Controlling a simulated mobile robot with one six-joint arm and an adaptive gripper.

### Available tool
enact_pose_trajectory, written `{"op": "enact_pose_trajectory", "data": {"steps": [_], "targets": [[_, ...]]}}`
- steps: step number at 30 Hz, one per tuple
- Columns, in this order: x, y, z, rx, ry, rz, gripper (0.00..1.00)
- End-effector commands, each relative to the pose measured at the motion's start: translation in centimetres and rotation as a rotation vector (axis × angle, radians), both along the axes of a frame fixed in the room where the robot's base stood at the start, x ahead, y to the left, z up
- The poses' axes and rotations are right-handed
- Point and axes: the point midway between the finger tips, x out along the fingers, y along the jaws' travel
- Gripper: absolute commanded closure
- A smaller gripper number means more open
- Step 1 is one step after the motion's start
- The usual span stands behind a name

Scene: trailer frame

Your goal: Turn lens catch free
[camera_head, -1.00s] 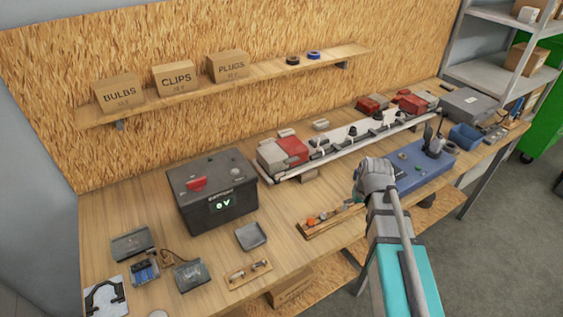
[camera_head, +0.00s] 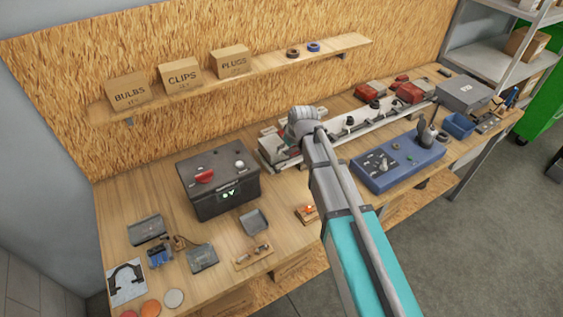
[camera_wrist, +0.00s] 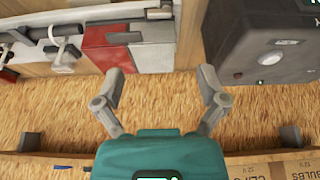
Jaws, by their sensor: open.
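My gripper (camera_wrist: 160,74) is open and empty in the wrist view, its two fingers spread wide. A red and white lamp lens (camera_wrist: 112,44) lies at the upper left of the wrist view, above the left fingertip and apart from it as far as I can tell. A small pale piece (camera_wrist: 160,14) sits at the lens's right end; I cannot tell for sure whether it is the catch. In the head view, my wrist covers most of this lamp, at the left end of the long pale trailer frame bar (camera_head: 350,129), and hides my fingers.
A dark box with a lit display (camera_head: 222,184) stands left of my wrist; it also fills the upper right of the wrist view (camera_wrist: 262,45). A blue tray (camera_head: 400,165) lies to the right. A shelf with cardboard boxes (camera_head: 182,77) runs along the back wall.

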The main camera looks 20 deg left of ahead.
Motion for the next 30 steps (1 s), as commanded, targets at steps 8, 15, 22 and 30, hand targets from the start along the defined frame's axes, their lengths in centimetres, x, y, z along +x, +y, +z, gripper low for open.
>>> {"op": "enact_pose_trajectory", "data": {"steps": [8,15,22,30], "targets": [[0.1,0.0,-0.2,-0.001,0.001,-0.002,0.09],[0.4,0.2,-1.3,-0.001,0.001,-0.002,0.09],[0.9,0.7,-3.0,-0.001,0.001,-0.003,0.09],[1.4,1.3,-5.1,0.0,0.001,-0.004,0.09]]}}
